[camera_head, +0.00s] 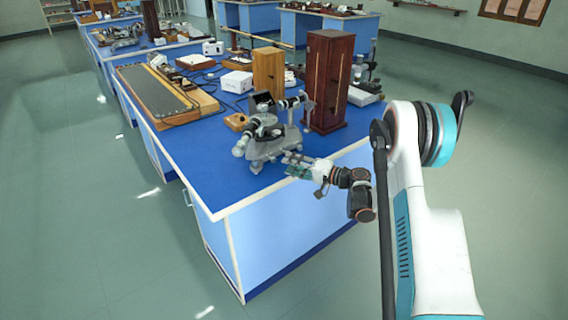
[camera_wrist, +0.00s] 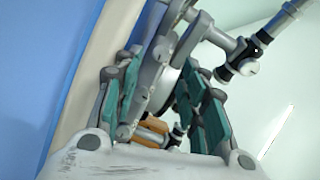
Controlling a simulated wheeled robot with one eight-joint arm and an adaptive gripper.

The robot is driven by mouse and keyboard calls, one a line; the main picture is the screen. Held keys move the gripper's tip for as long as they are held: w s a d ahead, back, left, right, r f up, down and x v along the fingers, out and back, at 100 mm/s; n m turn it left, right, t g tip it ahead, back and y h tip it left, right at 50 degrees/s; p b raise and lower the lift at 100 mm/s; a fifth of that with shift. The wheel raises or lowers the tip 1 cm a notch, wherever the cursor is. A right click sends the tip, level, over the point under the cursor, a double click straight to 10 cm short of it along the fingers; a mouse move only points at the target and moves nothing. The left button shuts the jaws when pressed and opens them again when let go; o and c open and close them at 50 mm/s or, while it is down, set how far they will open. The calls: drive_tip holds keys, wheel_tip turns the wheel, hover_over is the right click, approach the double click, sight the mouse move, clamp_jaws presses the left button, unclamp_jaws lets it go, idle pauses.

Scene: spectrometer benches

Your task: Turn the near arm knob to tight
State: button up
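The grey spectrometer (camera_head: 265,143) stands near the front corner of the blue bench, with a tube arm pointing up to the right. My gripper (camera_head: 293,161) is at its right front side, low over the bench edge. In the wrist view, the two teal-padded fingers of my gripper (camera_wrist: 160,82) are apart, with grey spectrometer parts (camera_wrist: 158,58) showing beyond and between them. Contact cannot be told. A tube arm with dark collars and a small round grey knob (camera_wrist: 250,67) lies at upper right, outside the fingers. Which knob is the near arm knob is unclear.
A tall dark-red wooden cabinet (camera_head: 328,80) stands right behind the spectrometer, and a lighter wooden box (camera_head: 268,70) behind it. A long grooved board (camera_head: 155,92) lies to the left. The blue bench (camera_head: 215,178) is bare at its front left corner.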

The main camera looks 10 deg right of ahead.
drive_tip(key=shift+v, duration=1.2)
drive_tip(key=shift+r, duration=0.15)
drive_tip(key=s+a+r+n+g+h, duration=0.1)
drive_tip(key=s+a+r+g+h, duration=0.2)
drive_tip(key=s+r, duration=0.45)
drive_tip(key=s+a+r+n+g+h, duration=0.1)
drive_tip(key=s+a+r+n+h, duration=0.1)
drive_tip(key=s+a+r, duration=0.6)
drive_tip(key=s+d+r+n+h, duration=0.1)
drive_tip(key=s+d+h, duration=0.1)
drive_tip(key=s, duration=1.1)
drive_tip(key=s+d+r+n+h, duration=0.1)
drive_tip(key=s+h, duration=0.4)
drive_tip(key=s, duration=0.9)
drive_tip(key=d+n, duration=0.1)
drive_tip(key=d, duration=0.1)
drive_tip(key=shift+d+g, duration=0.3)
